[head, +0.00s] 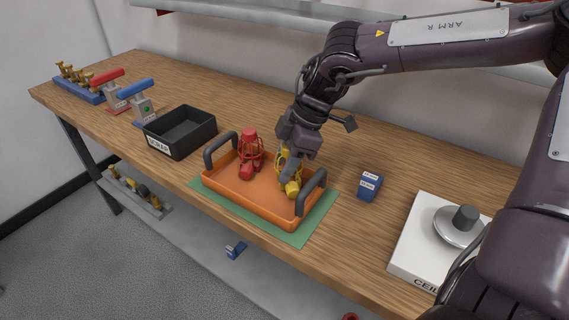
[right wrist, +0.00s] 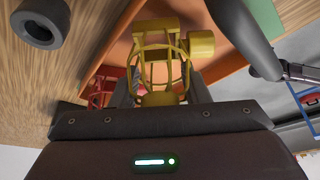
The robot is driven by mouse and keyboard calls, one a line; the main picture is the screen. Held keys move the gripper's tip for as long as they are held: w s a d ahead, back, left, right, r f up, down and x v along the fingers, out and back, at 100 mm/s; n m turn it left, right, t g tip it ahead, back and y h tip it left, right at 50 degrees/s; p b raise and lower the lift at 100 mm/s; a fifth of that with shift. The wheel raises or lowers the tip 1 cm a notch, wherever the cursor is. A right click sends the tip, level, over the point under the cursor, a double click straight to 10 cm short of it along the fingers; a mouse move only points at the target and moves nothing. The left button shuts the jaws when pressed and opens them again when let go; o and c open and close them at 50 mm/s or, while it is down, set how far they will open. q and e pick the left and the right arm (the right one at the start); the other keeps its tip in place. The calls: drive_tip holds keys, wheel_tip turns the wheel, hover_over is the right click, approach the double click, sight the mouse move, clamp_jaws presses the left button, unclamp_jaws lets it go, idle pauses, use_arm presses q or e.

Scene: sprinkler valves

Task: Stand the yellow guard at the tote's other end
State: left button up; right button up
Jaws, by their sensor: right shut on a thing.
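The orange tote (head: 252,197) with two dark grey handles sits on a green mat (head: 322,213) on the workbench. The yellow guard (head: 293,187), a wire cage with cylindrical ends, is at the tote's right end, near the right handle. My right gripper (head: 290,170) reaches down from above and is shut on the yellow guard, which also shows in the right wrist view (right wrist: 162,60). I cannot tell whether the guard touches the tote floor. A red guard (head: 250,155) stands at the tote's left end. My left gripper is not in view.
A black scrap bin (head: 181,133) stands left of the tote. A small blue box (head: 369,186) and a white ceiling plate (head: 415,245) lie to the right. Blue and red handled valves (head: 140,103) stand farther left. Bare bench lies between the tote and blue box.

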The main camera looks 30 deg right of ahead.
drive_tip(key=shift+w+f, duration=0.1)
drive_tip(key=shift+f, duration=0.15)
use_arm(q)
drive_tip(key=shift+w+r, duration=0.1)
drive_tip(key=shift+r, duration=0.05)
use_arm(e)
drive_tip(key=o, duration=1.2)
drive_tip(key=shift+f, duration=0.1)
drive_tip(key=shift+c, duration=0.2)
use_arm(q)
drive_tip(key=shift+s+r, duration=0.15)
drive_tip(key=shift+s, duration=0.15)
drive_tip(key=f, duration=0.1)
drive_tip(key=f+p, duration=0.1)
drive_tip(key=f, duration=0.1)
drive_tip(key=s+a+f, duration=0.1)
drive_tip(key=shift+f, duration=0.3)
use_arm(e)
drive_tip(key=v, duration=1.2)
